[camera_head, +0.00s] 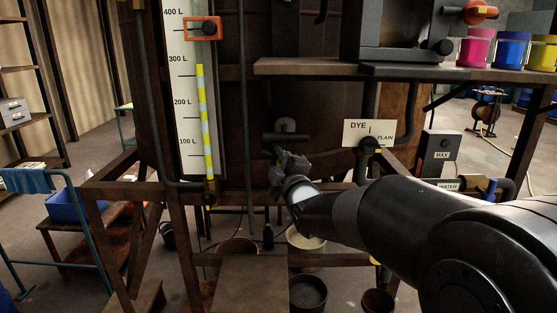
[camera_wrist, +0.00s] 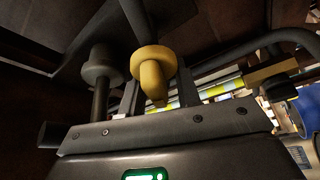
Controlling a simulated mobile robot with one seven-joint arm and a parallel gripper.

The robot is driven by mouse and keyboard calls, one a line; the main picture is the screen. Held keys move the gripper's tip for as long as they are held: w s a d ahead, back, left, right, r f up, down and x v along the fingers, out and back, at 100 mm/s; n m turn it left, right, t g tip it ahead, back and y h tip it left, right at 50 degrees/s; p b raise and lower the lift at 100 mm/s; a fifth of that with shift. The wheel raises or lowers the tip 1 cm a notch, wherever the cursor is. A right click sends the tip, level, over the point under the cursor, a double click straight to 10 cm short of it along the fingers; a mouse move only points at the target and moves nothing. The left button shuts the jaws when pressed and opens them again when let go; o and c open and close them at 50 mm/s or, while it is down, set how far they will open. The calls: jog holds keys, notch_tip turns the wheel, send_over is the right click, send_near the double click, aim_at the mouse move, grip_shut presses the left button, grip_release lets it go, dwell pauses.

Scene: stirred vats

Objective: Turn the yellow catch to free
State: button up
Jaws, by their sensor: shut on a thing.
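The yellow catch (camera_wrist: 153,62) shows in the wrist view as a round, mustard-yellow knob with a narrow tongue, on a dark shaft from above. My gripper (camera_wrist: 160,92) has one dark finger on each side of the tongue and is shut on it. In the head view my gripper (camera_head: 279,160) is at the front of the dark vat, just below a dark crossbar handle (camera_head: 285,137). The catch is hidden there behind my gripper. Whether the catch stands at free cannot be read.
A grey knob on a shaft (camera_wrist: 100,66) stands close left of my gripper in the wrist view. The DYE plate (camera_head: 370,133) and its valve are right of my gripper. A level gauge (camera_head: 190,100) stands left. Buckets (camera_head: 308,292) sit on the floor below.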

jog(key=shift+f+n+g, duration=0.3)
jog(key=shift+n+g, duration=0.15)
jog(key=shift+n, duration=0.7)
jog(key=shift+f+n+g, duration=0.25)
jog(key=shift+n+g, duration=0.2)
jog(key=shift+n, duration=0.7)
jog(key=o, duration=0.6)
jog(key=shift+s+r, duration=0.1)
jog(key=v, duration=1)
jog(key=shift+s, duration=0.25)
